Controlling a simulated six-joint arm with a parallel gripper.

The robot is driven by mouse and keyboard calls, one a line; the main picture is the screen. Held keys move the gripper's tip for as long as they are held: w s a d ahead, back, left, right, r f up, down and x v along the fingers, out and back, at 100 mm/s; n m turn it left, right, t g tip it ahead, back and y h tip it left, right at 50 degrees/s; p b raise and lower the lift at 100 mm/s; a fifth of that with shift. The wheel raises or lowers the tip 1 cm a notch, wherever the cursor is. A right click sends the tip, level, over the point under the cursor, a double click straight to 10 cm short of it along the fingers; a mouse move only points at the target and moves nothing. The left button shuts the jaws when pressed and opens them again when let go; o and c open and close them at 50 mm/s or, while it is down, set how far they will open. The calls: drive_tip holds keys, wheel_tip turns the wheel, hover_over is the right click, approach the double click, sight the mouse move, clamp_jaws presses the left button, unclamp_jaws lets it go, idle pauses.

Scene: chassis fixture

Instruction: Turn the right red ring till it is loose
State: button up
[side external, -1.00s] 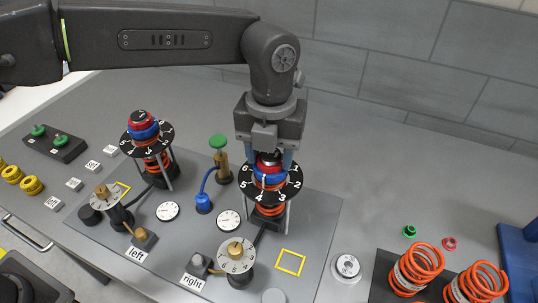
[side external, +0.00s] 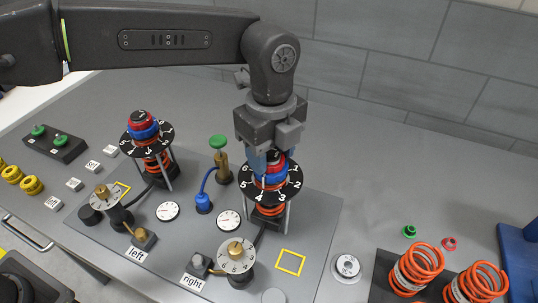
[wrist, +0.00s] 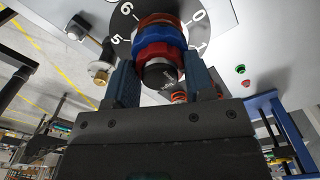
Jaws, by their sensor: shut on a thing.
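The right red ring (wrist: 158,53) sits at the top of the right coilover stand, above a blue ring (wrist: 160,35) in the stack. My gripper (wrist: 160,78) points down over this stand, with one finger on each side of the red ring, shut on it. In the side view my gripper (side external: 268,160) covers most of the ring. The blue ring and an orange spring (side external: 270,209) show below, around the black numbered dial (side external: 270,193). I cannot tell how loose the ring is.
The left stand (side external: 146,138), with its own red and blue rings, is to the left. A green-topped brass post (side external: 219,160) stands close by my gripper. Gauges (side external: 229,220) and a numbered knob (side external: 236,254) are in front.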

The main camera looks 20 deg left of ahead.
drive_tip(key=n, duration=0.6)
drive_tip(key=o, duration=0.7)
drive_tip(key=shift+r, duration=0.15)
drive_tip(key=shift+r, duration=3.4)
